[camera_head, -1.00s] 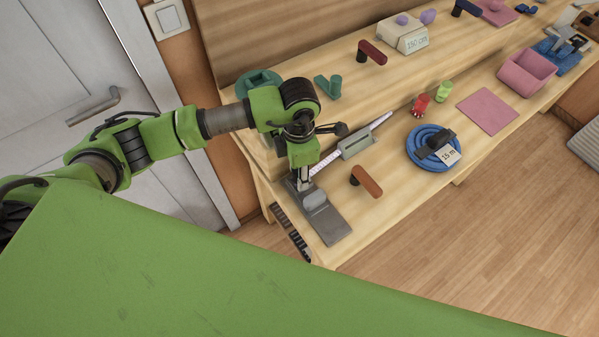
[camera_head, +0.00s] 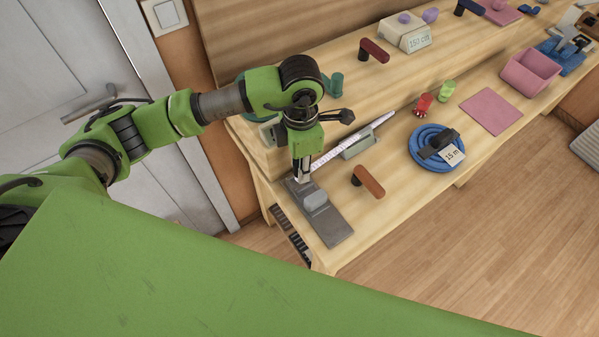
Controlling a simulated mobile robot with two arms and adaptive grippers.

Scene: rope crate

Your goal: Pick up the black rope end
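My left gripper (camera_head: 302,174) points down over the grey plate (camera_head: 328,225) at the near left end of the wooden bench. Its fingertips are small and close to the plate, beside the light grey block (camera_head: 315,199). I cannot tell whether it is open or shut, or whether anything is between its fingers. No black rope end can be made out for certain. A blue rope coil (camera_head: 414,160) has a black band and a "15 m" tag. My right gripper is not in view.
An orange-brown handle-like piece (camera_head: 370,181) stands near the plate. Red (camera_head: 423,104) and green (camera_head: 446,90) small pieces, a pink mat (camera_head: 491,110) and a pink bin (camera_head: 528,72) lie farther right. A raised shelf step runs behind. A door stands left.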

